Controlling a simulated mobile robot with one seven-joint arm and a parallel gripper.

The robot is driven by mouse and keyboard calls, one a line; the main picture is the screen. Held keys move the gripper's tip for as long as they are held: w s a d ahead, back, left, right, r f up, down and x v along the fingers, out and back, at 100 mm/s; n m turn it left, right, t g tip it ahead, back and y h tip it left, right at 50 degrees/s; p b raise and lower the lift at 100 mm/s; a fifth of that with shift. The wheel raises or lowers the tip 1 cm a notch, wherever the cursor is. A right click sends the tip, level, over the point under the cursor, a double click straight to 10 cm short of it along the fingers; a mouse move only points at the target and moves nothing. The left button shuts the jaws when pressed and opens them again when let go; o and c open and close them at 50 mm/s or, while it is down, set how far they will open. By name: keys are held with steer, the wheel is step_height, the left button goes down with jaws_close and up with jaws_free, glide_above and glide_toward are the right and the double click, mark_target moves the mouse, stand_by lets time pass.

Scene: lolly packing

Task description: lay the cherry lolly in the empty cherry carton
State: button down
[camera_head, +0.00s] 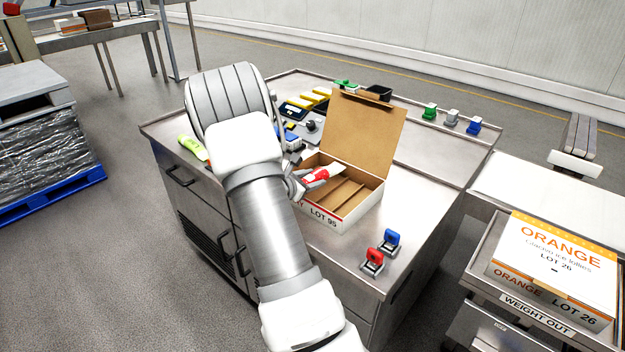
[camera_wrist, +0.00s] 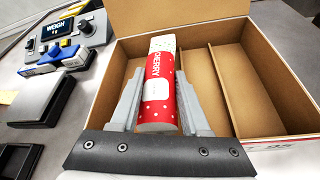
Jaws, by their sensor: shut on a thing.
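The cherry lolly, a red and white wrapped piece with white dots, lies between my gripper's fingers in the wrist view (camera_wrist: 160,85). My gripper (camera_wrist: 160,105) is shut on the lolly and holds it over the left part of the open carton. The carton (camera_head: 370,192) stands on the bench with its brown lid raised, and its front reads "LOT 95". Thin dividers (camera_wrist: 226,85) split its inside into long compartments, and those I can see are empty. The lolly also shows in the head view (camera_head: 316,177). Whether it touches the carton floor I cannot tell.
A weighing unit with a "WEIGH" display (camera_wrist: 57,28) stands left of the carton. Red (camera_head: 373,259) and blue (camera_head: 390,238) stamp-like pieces stand in front right. A closed orange carton (camera_head: 560,262) sits on a separate stand at right.

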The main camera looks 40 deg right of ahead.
steer(key=shift+f+b, duration=0.3)
steer(key=shift+b, duration=0.2)
steer(key=shift+f+b, duration=0.25)
steer(key=shift+b, duration=0.05)
steer(key=shift+c, duration=1.9)
jaws_free()
steer(key=shift+r, duration=0.15)
